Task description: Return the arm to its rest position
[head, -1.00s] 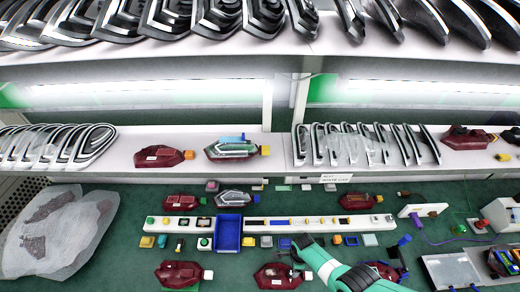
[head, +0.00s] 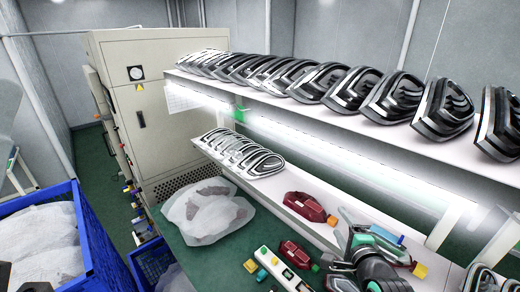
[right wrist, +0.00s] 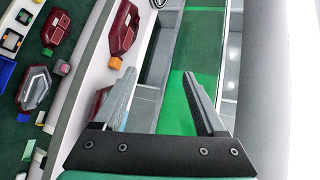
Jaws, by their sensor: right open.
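My right gripper (right wrist: 159,74) is open in the right wrist view, and nothing shows between its two grey fingers. The fingers reach past the edge of the white shelf (right wrist: 146,15), with a green strip and grey surfaces behind them. My right arm (head: 375,268) enters the head view at the lower right, in front of the lower shelf. It hides part of that shelf and bench. My left arm and gripper are not in view.
Red lamps (head: 304,207) lie on the lower shelf, near my right arm. Clear lamps (head: 257,163) stand left of them. Dark-and-silver lamps (head: 390,98) fill the upper shelf. A plastic bag (head: 207,215) lies on the bench. Blue crates (head: 88,238) stand at left.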

